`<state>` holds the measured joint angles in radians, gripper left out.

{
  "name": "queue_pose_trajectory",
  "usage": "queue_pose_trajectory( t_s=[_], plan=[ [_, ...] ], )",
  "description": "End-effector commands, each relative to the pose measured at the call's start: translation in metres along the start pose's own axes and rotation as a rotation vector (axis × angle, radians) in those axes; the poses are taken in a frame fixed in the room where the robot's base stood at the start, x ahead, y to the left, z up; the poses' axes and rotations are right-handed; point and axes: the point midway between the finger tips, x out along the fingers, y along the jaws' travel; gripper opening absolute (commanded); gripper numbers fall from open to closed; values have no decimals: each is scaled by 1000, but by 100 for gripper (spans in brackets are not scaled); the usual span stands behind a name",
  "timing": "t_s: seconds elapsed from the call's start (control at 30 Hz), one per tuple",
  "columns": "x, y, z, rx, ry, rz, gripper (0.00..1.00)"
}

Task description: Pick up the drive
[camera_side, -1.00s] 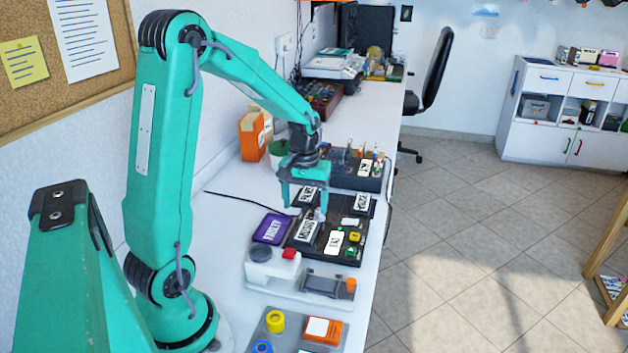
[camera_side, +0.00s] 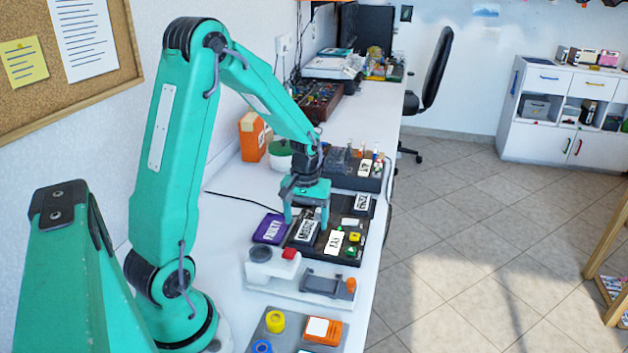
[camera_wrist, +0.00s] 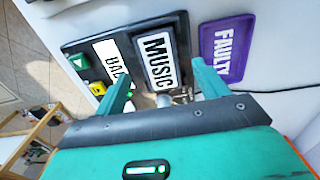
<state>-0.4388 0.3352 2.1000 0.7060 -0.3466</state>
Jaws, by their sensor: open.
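Another labelled drive (camera_side: 362,203) lies farther back.
A purple FAULTY plate (camera_side: 270,229) lies left of the tray, on the white bench. Yellow and green buttons (camera_side: 354,237) are at the tray's right side. A white device with a red button (camera_side: 290,254) stands in front. An orange box (camera_side: 251,140) stands behind.

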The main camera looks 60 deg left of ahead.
Motion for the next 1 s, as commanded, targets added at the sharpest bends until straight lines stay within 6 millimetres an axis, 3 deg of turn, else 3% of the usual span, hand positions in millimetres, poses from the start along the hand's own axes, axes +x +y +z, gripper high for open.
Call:
queue_pose_trajectory(
  t_s=[0.3,0.83,1.0],
  plan=[
    [27,0,0,0,-1,0,73],
    [28,0,0,0,0,0,73],
    [28,0,0,0,0,0,39]
  ],
)
